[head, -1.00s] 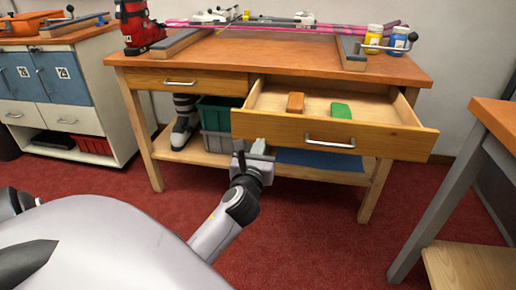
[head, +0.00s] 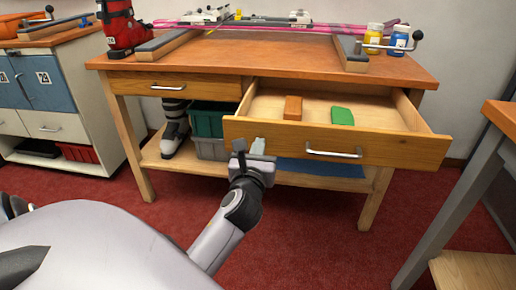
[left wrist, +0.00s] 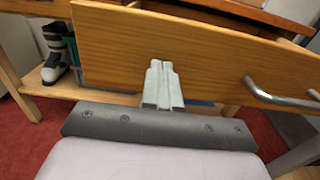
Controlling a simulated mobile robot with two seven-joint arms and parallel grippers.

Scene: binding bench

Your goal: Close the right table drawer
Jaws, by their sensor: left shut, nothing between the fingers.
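The right table drawer (head: 408,147) stands pulled well out of the wooden table (head: 170,62) in the head view. A metal bar handle (head: 333,153) is on its front. An orange block (head: 293,107) and a green block (head: 342,116) lie inside it. My left gripper (head: 258,145) is shut and empty at the lower left part of the drawer front. In the left wrist view its fingertips (left wrist: 161,66) overlap the drawer front (left wrist: 120,45), left of the handle (left wrist: 280,95); I cannot tell whether they touch it. My right gripper is not in view.
The left drawer (head: 205,84) is shut. Bins (head: 208,122) and a ski boot (head: 174,130) stand on the lower shelf. A red boot (head: 120,28), pink skis and jars (head: 398,38) are on the tabletop. Another table (head: 495,150) stands close at the right.

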